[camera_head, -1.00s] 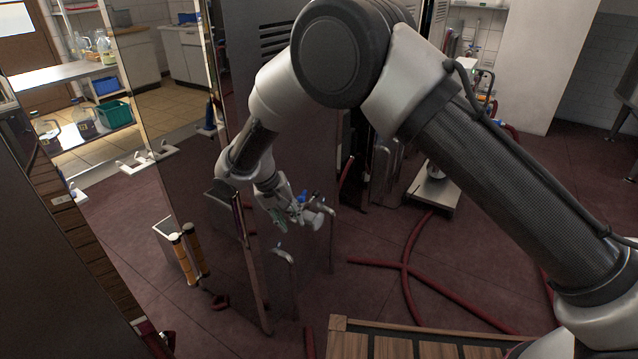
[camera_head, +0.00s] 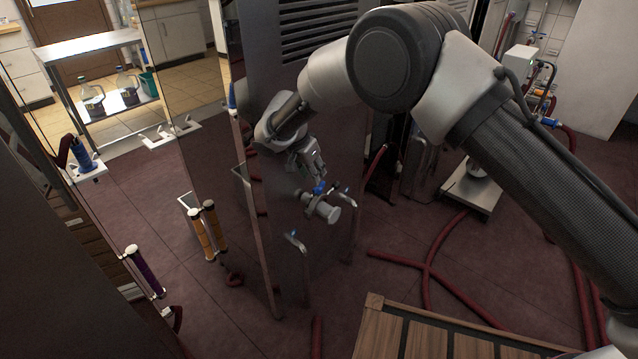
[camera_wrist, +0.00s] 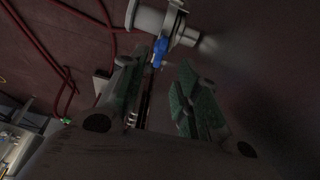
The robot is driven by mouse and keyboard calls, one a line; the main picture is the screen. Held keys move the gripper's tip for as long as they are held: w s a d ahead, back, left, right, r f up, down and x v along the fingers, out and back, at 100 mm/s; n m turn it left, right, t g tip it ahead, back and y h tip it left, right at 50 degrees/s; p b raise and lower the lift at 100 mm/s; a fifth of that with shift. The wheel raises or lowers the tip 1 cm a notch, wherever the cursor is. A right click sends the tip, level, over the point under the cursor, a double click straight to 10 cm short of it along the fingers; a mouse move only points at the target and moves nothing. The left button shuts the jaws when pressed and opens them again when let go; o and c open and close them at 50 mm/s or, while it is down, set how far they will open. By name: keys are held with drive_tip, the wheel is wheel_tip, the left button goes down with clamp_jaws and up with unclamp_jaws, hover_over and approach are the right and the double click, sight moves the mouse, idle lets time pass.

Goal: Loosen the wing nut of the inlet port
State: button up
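The inlet port (camera_head: 325,209) is a short metal pipe end with a pale cap, on the dark panel of the machine. Its blue wing nut (camera_head: 319,187) sits on the upper side of the port. In the wrist view the wing nut (camera_wrist: 160,50) shows at the clamp beside the pale cap (camera_wrist: 149,17). My gripper (camera_head: 316,172) is just above the wing nut in the head view. In the wrist view my gripper (camera_wrist: 160,88) is open, its green-padded fingers apart and nothing between them. The nut appears beyond the fingertips; contact is not visible.
Orange-gripped handles (camera_head: 209,231) are to the left. Red hoses (camera_head: 428,270) lie on the floor at right, near a metal platform (camera_head: 470,190). A wooden slatted surface (camera_head: 440,335) is at the front.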

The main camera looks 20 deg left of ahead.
sight(319, 190)
drive_tip(key=x, duration=0.7)
clamp_jaws()
